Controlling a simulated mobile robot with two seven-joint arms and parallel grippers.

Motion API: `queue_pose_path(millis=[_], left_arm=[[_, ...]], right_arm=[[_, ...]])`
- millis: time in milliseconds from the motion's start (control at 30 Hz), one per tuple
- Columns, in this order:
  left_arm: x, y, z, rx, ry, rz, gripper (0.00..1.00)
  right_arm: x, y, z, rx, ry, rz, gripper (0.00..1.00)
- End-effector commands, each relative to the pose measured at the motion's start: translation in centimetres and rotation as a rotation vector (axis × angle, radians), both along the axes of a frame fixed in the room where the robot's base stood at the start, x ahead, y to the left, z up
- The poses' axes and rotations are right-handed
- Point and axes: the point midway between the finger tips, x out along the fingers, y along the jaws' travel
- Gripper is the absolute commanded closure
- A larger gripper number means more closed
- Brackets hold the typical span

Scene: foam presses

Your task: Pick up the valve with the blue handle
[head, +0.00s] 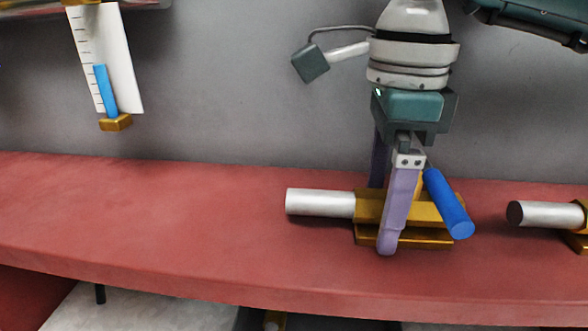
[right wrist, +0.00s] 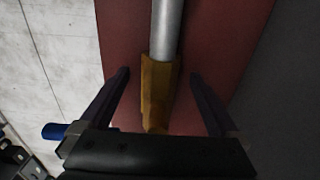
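The valve with the blue handle has a brass body (head: 420,208) and a pale pipe (head: 320,203) pointing left, and lies on the red shelf. Its blue handle (head: 448,203) slants down at the body's right. My right gripper (head: 383,218) reaches down from above, one purple finger in front of the body and the other behind, partly hidden. In the right wrist view, my gripper (right wrist: 160,76) is open, with the brass body (right wrist: 158,88) between the fingers and gaps on both sides. The blue handle's end (right wrist: 55,131) shows beside the gripper there. My left gripper is not in view.
The red shelf (head: 150,215) is clear to the left of the valve. A second pale pipe with a brass part (head: 545,214) lies at the right edge. A white scale with a blue bar (head: 105,90) hangs at upper left before the grey wall.

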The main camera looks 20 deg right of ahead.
Motion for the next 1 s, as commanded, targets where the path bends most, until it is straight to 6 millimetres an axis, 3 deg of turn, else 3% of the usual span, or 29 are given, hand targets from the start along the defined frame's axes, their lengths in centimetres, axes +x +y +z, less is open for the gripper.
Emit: queue_pose_path(millis=[67,833,1000], left_arm=[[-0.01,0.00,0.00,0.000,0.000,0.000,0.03],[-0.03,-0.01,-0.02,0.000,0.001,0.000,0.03],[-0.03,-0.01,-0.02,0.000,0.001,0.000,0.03]], right_arm=[[0.00,0.01,0.03,0.000,0.000,0.000,0.13],[0.01,0.03,0.07,0.001,-0.001,0.000,0.99],[0.01,0.03,0.07,0.001,-0.001,0.000,1.00]])
